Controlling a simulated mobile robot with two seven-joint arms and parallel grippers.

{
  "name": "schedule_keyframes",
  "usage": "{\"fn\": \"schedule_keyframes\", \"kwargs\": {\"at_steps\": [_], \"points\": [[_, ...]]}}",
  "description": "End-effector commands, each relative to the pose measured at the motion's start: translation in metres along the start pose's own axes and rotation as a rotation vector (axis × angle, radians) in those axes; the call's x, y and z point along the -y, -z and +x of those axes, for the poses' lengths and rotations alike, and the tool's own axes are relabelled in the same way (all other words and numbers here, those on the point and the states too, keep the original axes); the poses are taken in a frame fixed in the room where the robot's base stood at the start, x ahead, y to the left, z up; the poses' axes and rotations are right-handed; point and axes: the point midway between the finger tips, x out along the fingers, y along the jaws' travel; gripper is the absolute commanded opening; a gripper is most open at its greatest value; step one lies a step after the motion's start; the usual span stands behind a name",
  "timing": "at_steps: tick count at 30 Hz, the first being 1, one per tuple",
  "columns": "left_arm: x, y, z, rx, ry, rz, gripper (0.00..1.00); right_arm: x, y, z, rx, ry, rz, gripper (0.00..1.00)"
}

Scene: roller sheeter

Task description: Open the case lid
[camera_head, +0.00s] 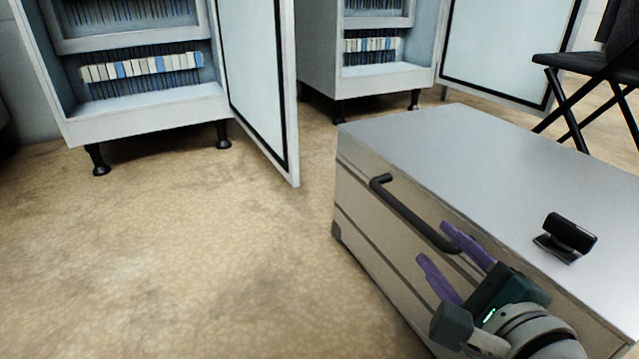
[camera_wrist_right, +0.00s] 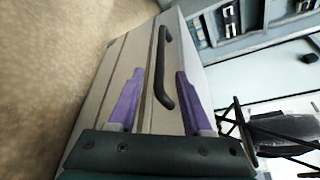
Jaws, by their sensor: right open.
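The case (camera_head: 370,220) is a pale box with a flat grey lid (camera_head: 460,160), shut, on the floor at the right of the head view. A dark bar handle (camera_head: 410,215) is on its long side, just below the lid edge. My right gripper (camera_head: 442,250) has purple fingers, open and apart, near the handle's lower end. In the right wrist view the handle (camera_wrist_right: 165,70) lies ahead of and between the open fingers (camera_wrist_right: 155,95), nearer the right one; I cannot tell whether they touch. The left gripper is out of view.
A small black device (camera_head: 566,237) rests on the lid. Open cabinets (camera_head: 145,110) with rows of white and blue items stand behind; one open door (camera_head: 262,90) reaches toward the case. A black folding chair (camera_head: 590,80) is at upper right. The floor at left is clear.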

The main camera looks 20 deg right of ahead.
Motion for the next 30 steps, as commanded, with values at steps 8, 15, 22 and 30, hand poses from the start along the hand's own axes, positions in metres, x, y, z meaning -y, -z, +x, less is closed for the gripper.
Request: {"fn": "schedule_keyframes", "kwargs": {"at_steps": [8,15,22,30], "points": [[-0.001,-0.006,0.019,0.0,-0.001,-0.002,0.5,-0.001,0.0,0.053,0.0,0.005,0.008,0.5],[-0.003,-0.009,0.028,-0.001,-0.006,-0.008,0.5,0.0,0.0,0.084,0.0,0.002,0.007,0.5],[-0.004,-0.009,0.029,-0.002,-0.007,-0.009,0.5,0.001,-0.001,0.089,-0.001,0.001,0.006,0.5],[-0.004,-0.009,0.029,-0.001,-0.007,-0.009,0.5,0.001,-0.001,0.089,-0.001,0.001,0.006,0.33]]}}
